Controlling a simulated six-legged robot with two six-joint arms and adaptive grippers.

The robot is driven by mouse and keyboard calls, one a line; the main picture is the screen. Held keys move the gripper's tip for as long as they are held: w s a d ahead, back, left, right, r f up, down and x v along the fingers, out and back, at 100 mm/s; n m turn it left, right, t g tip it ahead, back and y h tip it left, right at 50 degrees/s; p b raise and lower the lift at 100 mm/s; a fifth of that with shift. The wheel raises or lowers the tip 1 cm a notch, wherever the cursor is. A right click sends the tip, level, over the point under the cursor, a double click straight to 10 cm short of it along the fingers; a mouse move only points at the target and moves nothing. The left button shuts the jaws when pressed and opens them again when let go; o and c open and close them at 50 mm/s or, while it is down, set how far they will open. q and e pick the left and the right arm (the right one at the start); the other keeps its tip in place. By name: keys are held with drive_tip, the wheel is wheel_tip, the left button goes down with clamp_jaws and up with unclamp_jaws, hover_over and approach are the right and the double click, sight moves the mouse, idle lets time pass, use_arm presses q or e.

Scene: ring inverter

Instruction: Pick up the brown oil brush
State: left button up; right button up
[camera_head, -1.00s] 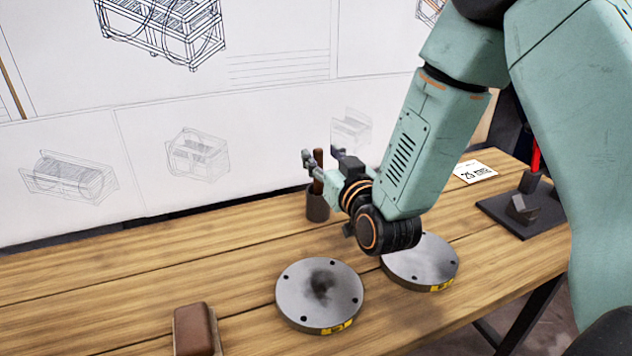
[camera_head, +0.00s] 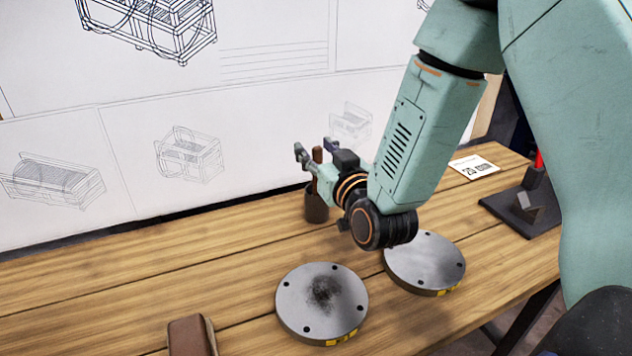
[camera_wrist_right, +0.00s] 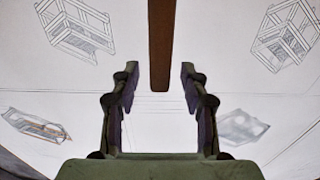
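The brown oil brush (camera_head: 318,156) stands upright in a dark brown cup (camera_head: 316,206) on the wooden table, with its handle sticking up. My right gripper (camera_head: 315,148) is at the handle's height in the head view, its two fingers spread apart. In the right wrist view the brown handle (camera_wrist_right: 161,45) hangs down from the top edge, in line with the gap between the open fingers (camera_wrist_right: 160,85). No contact between fingers and handle shows. The brush's lower end is hidden in the cup. My left gripper is out of view.
Two round grey metal discs (camera_head: 322,303) and (camera_head: 425,262) lie on the table in front of the cup. A brown block (camera_head: 190,338) lies at the front left. A white card (camera_head: 474,167) and a dark stand (camera_head: 522,208) are at the right. A wall with drawings rises behind.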

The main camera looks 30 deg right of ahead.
drive_tip(key=shift+s, duration=0.1)
drive_tip(key=c, duration=0.3)
drive_tip(key=shift+w+f, duration=0.1)
drive_tip(key=shift+w, duration=0.1)
drive_tip(key=c, duration=0.3)
drive_tip(key=shift+s, duration=0.15)
clamp_jaws()
